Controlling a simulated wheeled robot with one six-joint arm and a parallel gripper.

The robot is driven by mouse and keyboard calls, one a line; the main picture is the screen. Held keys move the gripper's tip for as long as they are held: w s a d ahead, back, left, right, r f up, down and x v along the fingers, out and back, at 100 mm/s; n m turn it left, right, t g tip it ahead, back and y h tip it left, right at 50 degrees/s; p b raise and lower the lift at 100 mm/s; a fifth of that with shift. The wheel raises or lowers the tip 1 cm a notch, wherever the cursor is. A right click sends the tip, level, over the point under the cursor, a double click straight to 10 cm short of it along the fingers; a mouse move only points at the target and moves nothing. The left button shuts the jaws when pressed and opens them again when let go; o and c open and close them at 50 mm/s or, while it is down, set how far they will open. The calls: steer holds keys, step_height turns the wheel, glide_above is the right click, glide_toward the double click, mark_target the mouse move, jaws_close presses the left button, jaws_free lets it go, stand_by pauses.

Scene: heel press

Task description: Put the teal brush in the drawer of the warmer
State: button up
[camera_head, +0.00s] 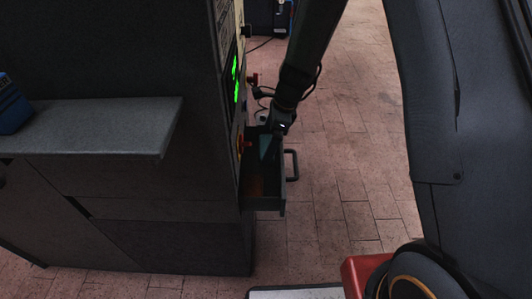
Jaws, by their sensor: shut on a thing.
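The warmer (150,215) is a dark grey cabinet on the left, with a green lit display on its right-facing side. Its drawer (267,204) is pulled out of that side, with a dark bar handle (295,165) on the outer end. My gripper (274,132) is over the far part of the drawer, small and dark in the picture. It is shut on a dark teal piece that looks like the teal brush (267,148), which hangs down at the drawer opening. Its lower end is hard to make out, and I cannot tell whether it touches the drawer floor.
A grey shelf (110,125) juts from the warmer's near face with a blue object (12,105) at its left end. Red knobs (253,79) stick out from the panel above the drawer. Brick floor (345,215) right of the drawer is clear.

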steer(key=shift+f, duration=2)
steer(key=shift+f, duration=0.2)
steer(key=o, duration=0.9)
